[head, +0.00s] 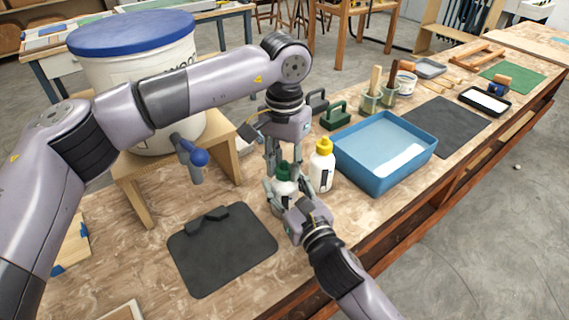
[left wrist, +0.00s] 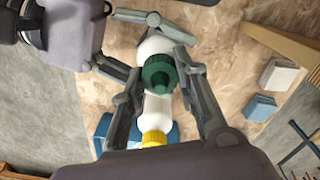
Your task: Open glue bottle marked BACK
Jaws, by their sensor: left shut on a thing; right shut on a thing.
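A white glue bottle (head: 287,187) with a green cap (head: 283,170) stands upright on the workbench; no marking on it is readable. My left gripper (head: 279,168) reaches down from above and is shut on the green cap. The left wrist view shows the green cap (left wrist: 160,74) between its fingers. My right gripper (head: 279,193) comes from the front right and is shut on the bottle's body, low down. A second white bottle (head: 321,172) with a yellow cap stands upright just to the right, its label facing front but unreadable.
A blue tray (head: 372,178) lies right of the bottles. A large white bucket (head: 135,65) with a blue lid stands on a wooden stand (head: 142,200) at left. Brush pots (head: 370,102) stand behind the tray.

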